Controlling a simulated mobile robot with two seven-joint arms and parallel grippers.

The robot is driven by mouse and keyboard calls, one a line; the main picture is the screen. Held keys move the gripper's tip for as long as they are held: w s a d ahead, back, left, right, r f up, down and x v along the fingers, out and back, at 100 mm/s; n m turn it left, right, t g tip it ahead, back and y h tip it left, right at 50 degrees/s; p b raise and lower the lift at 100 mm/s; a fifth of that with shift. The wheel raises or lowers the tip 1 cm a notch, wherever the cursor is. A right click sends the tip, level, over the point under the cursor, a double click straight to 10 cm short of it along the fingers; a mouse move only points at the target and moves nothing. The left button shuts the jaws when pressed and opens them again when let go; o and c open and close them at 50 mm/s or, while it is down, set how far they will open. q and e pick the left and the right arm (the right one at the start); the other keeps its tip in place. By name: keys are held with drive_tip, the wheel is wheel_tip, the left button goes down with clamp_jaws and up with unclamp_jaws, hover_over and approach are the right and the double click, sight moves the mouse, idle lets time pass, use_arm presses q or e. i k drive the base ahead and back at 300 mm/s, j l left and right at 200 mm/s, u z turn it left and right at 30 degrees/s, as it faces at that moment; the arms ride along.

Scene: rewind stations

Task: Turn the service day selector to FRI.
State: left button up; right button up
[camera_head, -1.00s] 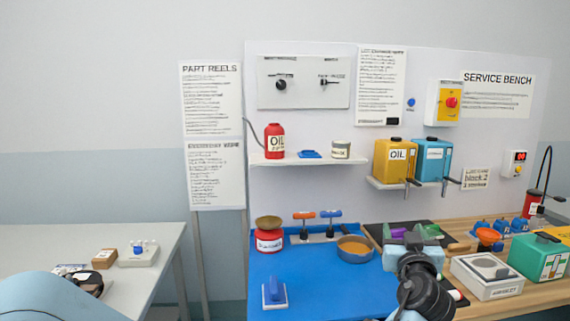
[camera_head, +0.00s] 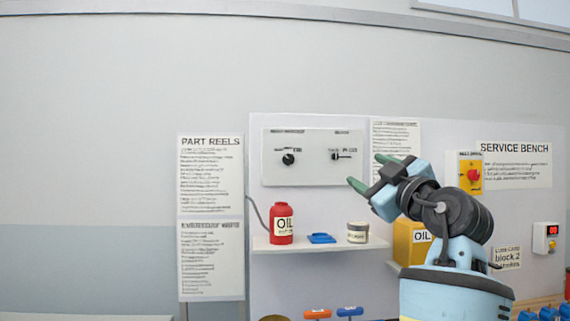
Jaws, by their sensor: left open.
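A white control panel (camera_head: 312,179) on the back board carries a round black knob (camera_head: 288,159) at its left and a small dark switch (camera_head: 340,155) at its right. Small labels sit around both, but they are too small to read surely, so I cannot tell which day is set. My left gripper (camera_head: 368,171) is raised just right of the panel, its green-tipped fingers apart and pointing left towards it. Nothing is between the fingers. It appears apart from the knob. My right gripper is not in view.
Below the panel a shelf (camera_head: 275,246) holds a red oil can (camera_head: 283,222), a blue item (camera_head: 321,238) and a tin (camera_head: 357,232). A yellow oil container (camera_head: 408,238) is partly behind my arm. A red button box (camera_head: 471,173) is to the right. The wall above is clear.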

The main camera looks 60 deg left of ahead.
sight(287, 159)
drive_tip(key=i+j, duration=0.1)
drive_tip(key=j, duration=0.95)
drive_tip(key=i+j, duration=0.15)
drive_tip(key=j, duration=0.4)
